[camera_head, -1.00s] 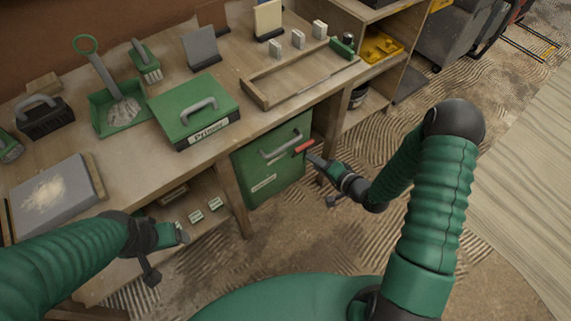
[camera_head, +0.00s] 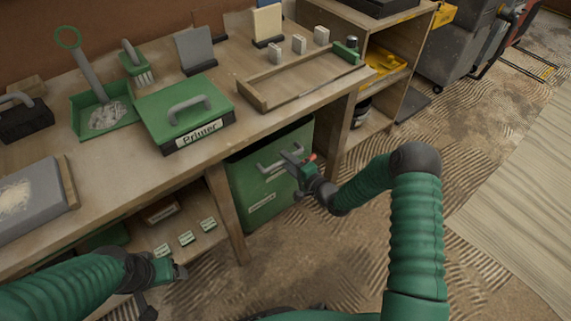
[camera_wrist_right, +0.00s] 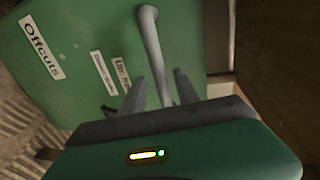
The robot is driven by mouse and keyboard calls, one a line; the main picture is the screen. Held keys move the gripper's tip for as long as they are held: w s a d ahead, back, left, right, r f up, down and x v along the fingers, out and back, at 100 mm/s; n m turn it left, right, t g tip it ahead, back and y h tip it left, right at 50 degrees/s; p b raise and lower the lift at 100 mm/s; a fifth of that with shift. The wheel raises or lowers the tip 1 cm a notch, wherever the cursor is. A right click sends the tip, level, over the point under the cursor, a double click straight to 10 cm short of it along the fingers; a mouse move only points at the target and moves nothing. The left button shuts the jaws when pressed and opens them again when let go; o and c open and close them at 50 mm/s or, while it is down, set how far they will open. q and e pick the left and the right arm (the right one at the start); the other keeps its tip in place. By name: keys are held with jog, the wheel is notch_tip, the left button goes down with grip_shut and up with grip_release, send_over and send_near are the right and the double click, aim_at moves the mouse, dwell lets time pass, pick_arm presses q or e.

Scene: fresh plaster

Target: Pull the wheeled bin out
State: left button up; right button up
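The green bin (camera_head: 262,190) stands under the workbench, with a grey bar handle (camera_head: 270,165) and a white label on its front. The right wrist view shows the bin (camera_wrist_right: 85,50) close up, with an "Offcuts" label and the grey handle (camera_wrist_right: 153,40). My right gripper (camera_head: 290,158) is at the right part of the handle. In the right wrist view its two fingers (camera_wrist_right: 157,82) are apart, one on each side of the handle, with gaps showing. The bin's wheels are hidden. My left gripper (camera_head: 180,272) is low at the left, away from the bin; its finger opening is unclear.
The floor (camera_head: 330,240) in front is clear.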

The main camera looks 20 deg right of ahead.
jog(key=shift+w+a+f, duration=0.1)
jog(key=shift+w+a, duration=0.15)
jog(key=shift+w, duration=0.4)
jog(key=shift+c, duration=0.5)
jog(key=c, duration=0.7)
grip_shut()
jog(key=shift+s+f, duration=0.1)
